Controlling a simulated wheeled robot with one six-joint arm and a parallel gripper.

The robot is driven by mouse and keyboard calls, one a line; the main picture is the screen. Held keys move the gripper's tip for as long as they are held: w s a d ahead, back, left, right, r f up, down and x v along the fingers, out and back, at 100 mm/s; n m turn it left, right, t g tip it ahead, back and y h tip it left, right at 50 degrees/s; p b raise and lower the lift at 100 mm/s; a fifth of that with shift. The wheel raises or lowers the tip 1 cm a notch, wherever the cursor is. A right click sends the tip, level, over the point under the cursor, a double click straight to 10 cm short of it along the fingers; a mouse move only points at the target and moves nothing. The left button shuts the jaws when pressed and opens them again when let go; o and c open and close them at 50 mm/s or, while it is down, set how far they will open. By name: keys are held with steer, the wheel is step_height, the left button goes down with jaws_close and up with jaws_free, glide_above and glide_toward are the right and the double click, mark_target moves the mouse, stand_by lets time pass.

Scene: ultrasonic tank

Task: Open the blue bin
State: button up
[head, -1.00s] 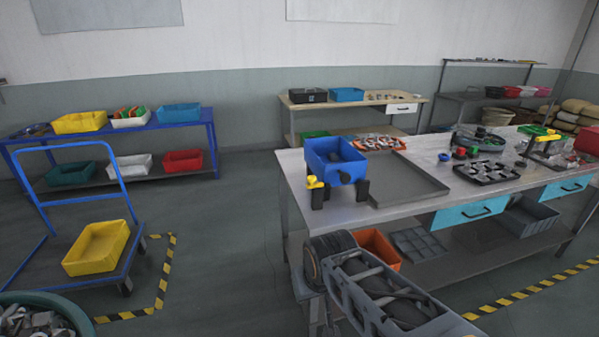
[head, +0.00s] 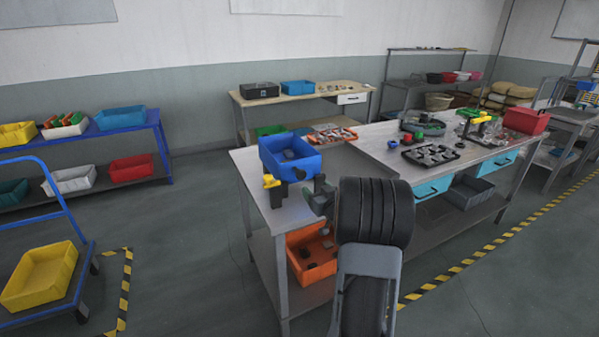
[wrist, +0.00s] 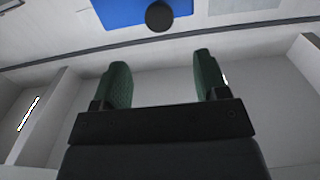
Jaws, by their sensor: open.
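A blue bin (head: 288,158) with black feet, a yellow part at its left front and a dark round knob stands on the left end of the workbench (head: 268,222). Its top looks uncovered, with something grey inside. My gripper (head: 322,193) is just right of the bin in the head view, partly hidden by my arm; I cannot tell whether it touches. In the wrist view my gripper (wrist: 161,70) is open, with nothing between its dark green fingers. Beyond them, at the top edge, is a blue surface (wrist: 122,10) with a round black knob (wrist: 159,16), probably the bin.
An orange bin (head: 312,268) sits on the bench's lower shelf. A black tray of parts (head: 430,156) and a red box (head: 526,120) are farther right on top. Other blue bins stand on the rear table (head: 298,88) and left rack (head: 120,117).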

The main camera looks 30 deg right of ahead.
mark_target(302, 174)
steer(key=w+p, duration=0.1)
steer(key=w, duration=0.3)
steer(key=w+d+p, duration=0.1)
steer(key=w, duration=0.3)
steer(key=w+d+p, duration=0.1)
steer(key=w, duration=0.4)
steer(key=shift+w, duration=0.1)
steer(key=c, duration=1.2)
steer(key=shift+r, duration=0.1)
